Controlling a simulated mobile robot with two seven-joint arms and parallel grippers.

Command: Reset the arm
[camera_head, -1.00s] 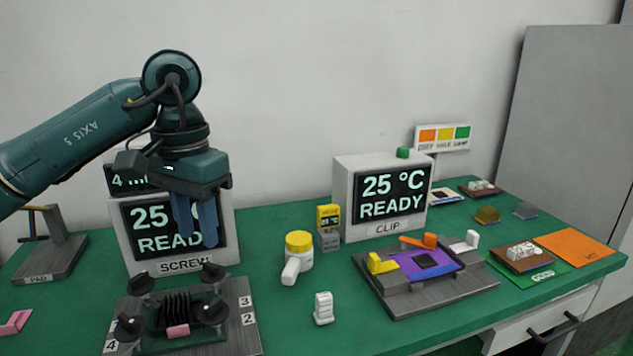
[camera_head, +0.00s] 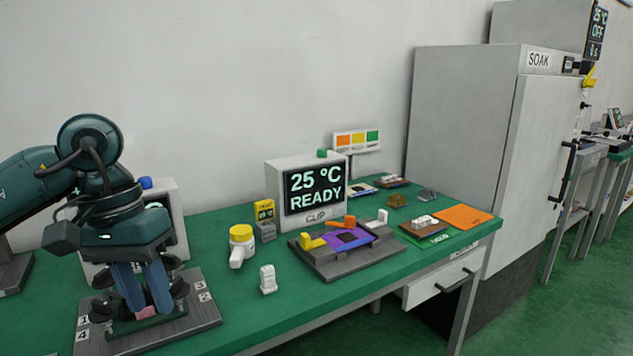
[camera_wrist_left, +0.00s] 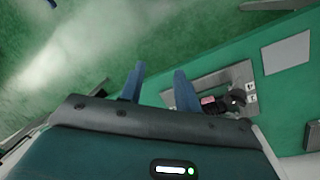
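My left gripper (camera_head: 146,298) is in the head view at the lower left, with its blue fingers pointing down and apart. It overlaps the screw fixture (camera_head: 200,312), a grey plate with dark knobs, and hides much of it. I cannot tell from the head view how high it is above the fixture. In the left wrist view the two fingers (camera_wrist_left: 160,90) are spread with nothing between them. The fixture plate (camera_wrist_left: 240,74), with a pink piece and a dark knob, shows beyond the right finger. My right gripper is not in view.
The clip monitor (camera_head: 272,197) stands behind the clip fixture (camera_head: 345,262). A yellow-capped bottle (camera_head: 242,240) and a small white block (camera_head: 268,280) stand between the fixtures. The tall SOAK cabinet (camera_head: 460,130) is beyond the bench's right end. Open floor (camera_head: 570,300) lies at right.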

